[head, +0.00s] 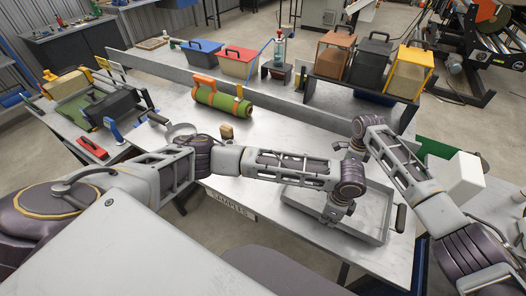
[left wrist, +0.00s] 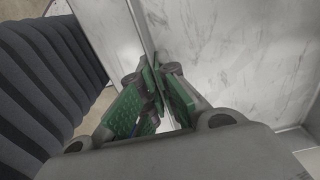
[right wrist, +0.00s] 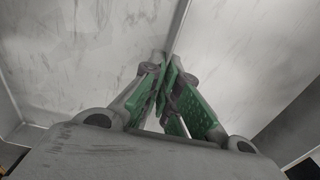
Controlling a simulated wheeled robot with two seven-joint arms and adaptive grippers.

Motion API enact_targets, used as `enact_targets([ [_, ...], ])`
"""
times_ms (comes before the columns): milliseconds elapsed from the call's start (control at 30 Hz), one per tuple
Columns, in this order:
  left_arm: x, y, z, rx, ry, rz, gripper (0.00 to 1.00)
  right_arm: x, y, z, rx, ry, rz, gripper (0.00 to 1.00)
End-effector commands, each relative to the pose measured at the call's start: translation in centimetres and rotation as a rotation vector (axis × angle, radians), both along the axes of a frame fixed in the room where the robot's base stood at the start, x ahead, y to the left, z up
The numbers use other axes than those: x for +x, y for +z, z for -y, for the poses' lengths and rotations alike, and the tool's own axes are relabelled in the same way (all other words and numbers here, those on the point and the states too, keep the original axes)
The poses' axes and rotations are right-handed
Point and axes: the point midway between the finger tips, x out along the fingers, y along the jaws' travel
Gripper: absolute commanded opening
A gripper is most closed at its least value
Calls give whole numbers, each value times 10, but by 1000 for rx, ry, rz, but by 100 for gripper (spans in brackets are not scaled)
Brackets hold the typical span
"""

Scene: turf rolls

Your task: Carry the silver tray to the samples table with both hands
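The silver tray (head: 373,208) is level over the right part of the white table with the SAMPLES label (head: 235,208), close to its front edge. I cannot tell whether it rests fully on the top. My left gripper (head: 335,214) points down at the tray's near wall; in the left wrist view its green-padded fingers (left wrist: 160,80) are closed on the thin wall. My right gripper (head: 343,148) is at the far side, partly hidden by my arms; in the right wrist view its fingers (right wrist: 168,75) are closed on the tray's wall (right wrist: 183,20). The tray looks empty where visible.
A green roll with orange ends (head: 222,97) lies on the table behind my left arm. A dark raised shelf (head: 325,93) with several boxes stands at the back right. A small brown block (head: 226,131) and a grey ring-shaped item (head: 181,130) sit at left. A white block (head: 460,177) stands right.

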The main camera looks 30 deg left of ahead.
Motion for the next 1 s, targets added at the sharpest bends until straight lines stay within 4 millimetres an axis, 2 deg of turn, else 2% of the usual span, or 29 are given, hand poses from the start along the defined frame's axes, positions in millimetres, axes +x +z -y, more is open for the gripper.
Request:
enact_targets([
  [767, -2, -17, 1, 0, -3, -5, 0, 2, -15, 1, 0, -1, 6, 0],
  [967, -2, -16, 0, 0, -2, -4, 26, 1, -15, 1, 0, -1, 3, 26],
  [1000, -2, -16, 0, 0, -2, -3, 27, 1, -15, 0, 0, -1, 3, 27],
])
